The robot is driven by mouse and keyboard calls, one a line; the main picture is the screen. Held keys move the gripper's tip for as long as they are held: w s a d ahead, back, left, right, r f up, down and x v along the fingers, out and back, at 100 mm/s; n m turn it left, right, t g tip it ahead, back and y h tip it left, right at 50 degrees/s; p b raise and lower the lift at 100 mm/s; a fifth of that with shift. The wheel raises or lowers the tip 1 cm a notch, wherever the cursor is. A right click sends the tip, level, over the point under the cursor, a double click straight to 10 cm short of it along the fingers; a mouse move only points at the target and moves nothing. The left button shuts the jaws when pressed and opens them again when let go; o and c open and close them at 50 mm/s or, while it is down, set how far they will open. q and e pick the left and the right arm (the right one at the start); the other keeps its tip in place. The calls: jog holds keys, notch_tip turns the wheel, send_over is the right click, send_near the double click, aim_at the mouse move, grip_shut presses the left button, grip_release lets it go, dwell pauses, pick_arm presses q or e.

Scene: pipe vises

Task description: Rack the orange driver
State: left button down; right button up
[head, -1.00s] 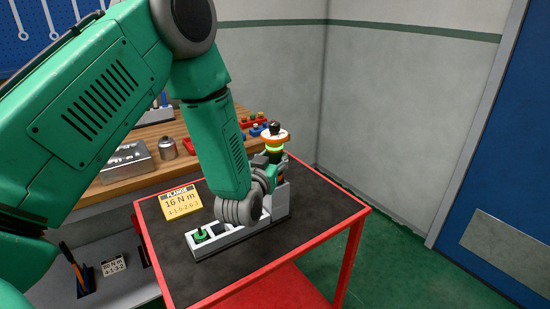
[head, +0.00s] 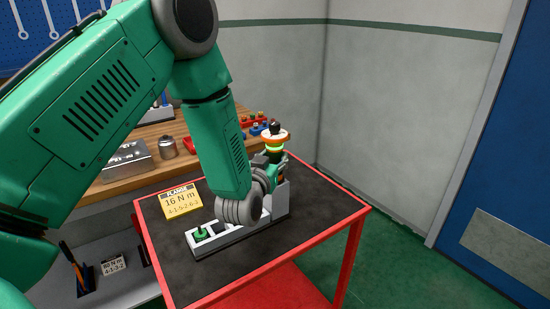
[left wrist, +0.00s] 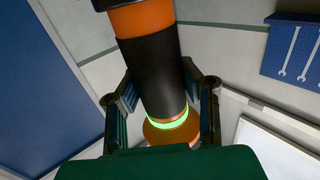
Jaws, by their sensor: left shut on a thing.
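The orange driver (head: 274,138) has an orange collar, a glowing green ring and a black part. It stands about upright near the far end of a grey slotted block (head: 215,238) on the cart. My left gripper (head: 268,168) is around it, partly hidden by my own arm. In the left wrist view, the driver's black grip (left wrist: 155,70) lies between the two fingers of the left gripper (left wrist: 160,100), which is shut on it. The driver's lower end and its contact with the block are hidden. My right gripper is not in view.
The block stands on the black top of a red cart (head: 318,232) and has a green-topped piece (head: 201,234) at its near end. A yellow card (head: 180,200) reads 16 N m. A wooden bench (head: 150,170) with a metal box (head: 128,160) stands behind. The cart's right side is clear.

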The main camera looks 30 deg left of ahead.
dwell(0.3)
pick_arm(q)
jog(key=c, duration=1)
grip_release()
jog(key=shift+f, duration=0.1)
jog(key=v, duration=1.2)
jog(key=shift+f, duration=0.1)
